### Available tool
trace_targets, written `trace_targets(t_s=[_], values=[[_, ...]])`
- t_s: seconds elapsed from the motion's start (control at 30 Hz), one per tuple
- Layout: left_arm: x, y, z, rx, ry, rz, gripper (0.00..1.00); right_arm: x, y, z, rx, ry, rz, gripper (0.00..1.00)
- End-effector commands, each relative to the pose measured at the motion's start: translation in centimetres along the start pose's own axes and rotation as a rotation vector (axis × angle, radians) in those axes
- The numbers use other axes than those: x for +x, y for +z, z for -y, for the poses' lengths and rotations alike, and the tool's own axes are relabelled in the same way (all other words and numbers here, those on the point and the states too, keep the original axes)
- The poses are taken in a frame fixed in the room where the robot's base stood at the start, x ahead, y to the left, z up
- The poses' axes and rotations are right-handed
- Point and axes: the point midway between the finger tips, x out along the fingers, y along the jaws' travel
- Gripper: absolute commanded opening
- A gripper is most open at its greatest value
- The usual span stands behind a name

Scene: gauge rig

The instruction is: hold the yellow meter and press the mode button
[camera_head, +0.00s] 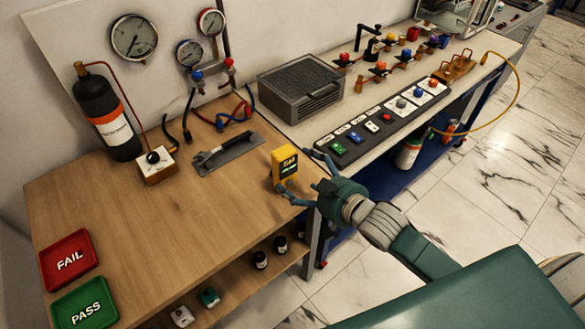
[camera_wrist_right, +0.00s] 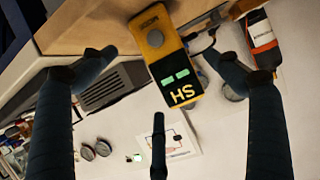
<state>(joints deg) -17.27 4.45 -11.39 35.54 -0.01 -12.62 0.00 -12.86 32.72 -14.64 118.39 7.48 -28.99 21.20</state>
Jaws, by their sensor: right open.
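The yellow meter (camera_head: 284,165) stands upright near the right edge of the wooden bench, with a dark display on its face. In the right wrist view the meter (camera_wrist_right: 153,48) lies between my fingers, showing a black screen with green marks and yellow letters. A round grey button (camera_wrist_right: 155,38) is on its yellow face; I cannot read a label on it. My right gripper (camera_head: 293,170) is open, with its fingers on either side of the meter; I cannot tell whether they touch it. My left gripper is not in view.
Red FAIL (camera_head: 69,258) and green PASS (camera_head: 85,303) trays are at the left front. A button strip (camera_head: 380,125) and a grey box (camera_head: 301,88) are on the adjoining bench. The middle of the wooden bench is clear.

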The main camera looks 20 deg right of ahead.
Motion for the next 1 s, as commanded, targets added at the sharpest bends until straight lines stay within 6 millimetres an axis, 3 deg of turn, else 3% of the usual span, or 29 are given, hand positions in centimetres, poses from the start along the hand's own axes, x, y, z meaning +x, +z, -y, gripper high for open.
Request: trace_targets(t_s=[0.2,0.4,0.8,1.0], values=[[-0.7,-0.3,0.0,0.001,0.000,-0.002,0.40,4.0,-0.2,0.0,0.001,0.001,-0.001,0.89],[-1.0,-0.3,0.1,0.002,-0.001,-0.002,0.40,6.4,-0.1,0.0,0.000,0.001,0.001,0.89],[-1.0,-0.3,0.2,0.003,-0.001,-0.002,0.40,7.1,0.1,0.1,0.000,0.000,0.001,0.89],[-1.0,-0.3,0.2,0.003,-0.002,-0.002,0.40,7.1,0.1,0.0,0.000,0.000,0.001,0.51]])
